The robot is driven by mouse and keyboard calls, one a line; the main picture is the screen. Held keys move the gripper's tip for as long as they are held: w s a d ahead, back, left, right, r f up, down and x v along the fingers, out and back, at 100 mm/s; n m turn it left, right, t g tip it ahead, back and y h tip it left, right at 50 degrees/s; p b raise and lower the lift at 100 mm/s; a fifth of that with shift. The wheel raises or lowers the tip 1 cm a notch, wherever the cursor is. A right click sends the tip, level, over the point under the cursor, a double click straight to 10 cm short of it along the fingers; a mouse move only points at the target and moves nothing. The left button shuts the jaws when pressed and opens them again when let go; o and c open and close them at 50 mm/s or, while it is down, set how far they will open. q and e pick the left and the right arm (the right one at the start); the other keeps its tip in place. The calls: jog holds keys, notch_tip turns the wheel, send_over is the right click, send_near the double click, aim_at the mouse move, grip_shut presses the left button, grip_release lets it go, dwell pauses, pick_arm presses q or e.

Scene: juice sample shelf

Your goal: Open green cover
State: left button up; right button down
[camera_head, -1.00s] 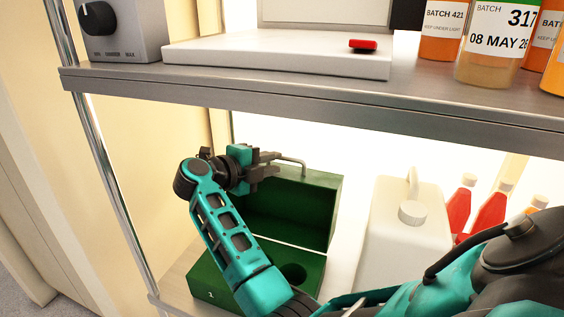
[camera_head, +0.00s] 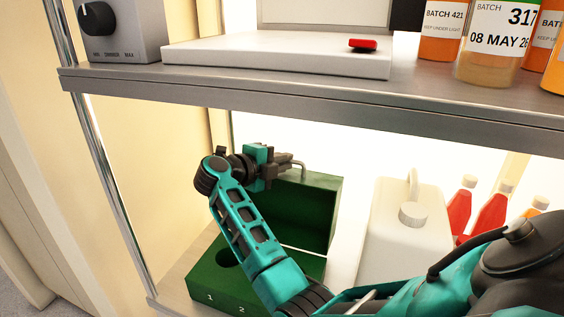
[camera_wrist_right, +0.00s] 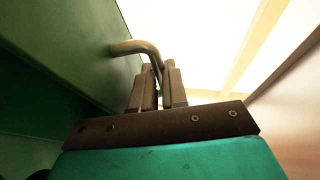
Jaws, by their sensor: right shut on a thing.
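The green cover (camera_head: 324,207) stands raised at the back of a green box (camera_head: 207,275) on the lower shelf, in the head view. The box's top has a round hole and the numbers 1 and 2. A metal bar handle (camera_head: 300,166) sits at the cover's upper edge; it also shows in the right wrist view (camera_wrist_right: 137,47). My right gripper (camera_head: 290,172) is shut on this handle. In the right wrist view its fingers (camera_wrist_right: 158,88) close around the handle's end, beside the green cover (camera_wrist_right: 70,45). My arm hides part of the box. My left gripper is not in view.
A white jug (camera_head: 405,240) stands right of the box, with red-filled flasks (camera_head: 490,212) farther right. The upper shelf (camera_head: 300,110) runs above my gripper. A metal post (camera_head: 112,190) stands at left.

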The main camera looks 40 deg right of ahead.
dwell(0.4)
jog(key=a+h, duration=0.1)
jog(key=s+a+r, duration=0.1)
jog(key=s+a+h, duration=0.1)
jog(key=a, duration=0.1)
jog(key=shift+r+m+t+h, duration=0.25)
jog(key=shift+m+t+h, duration=0.05)
jog(key=shift+m, duration=0.1)
jog(key=c, duration=1.4)
grip_release()
jog(key=shift+c, duration=0.2)
jog(key=shift+a, duration=0.1)
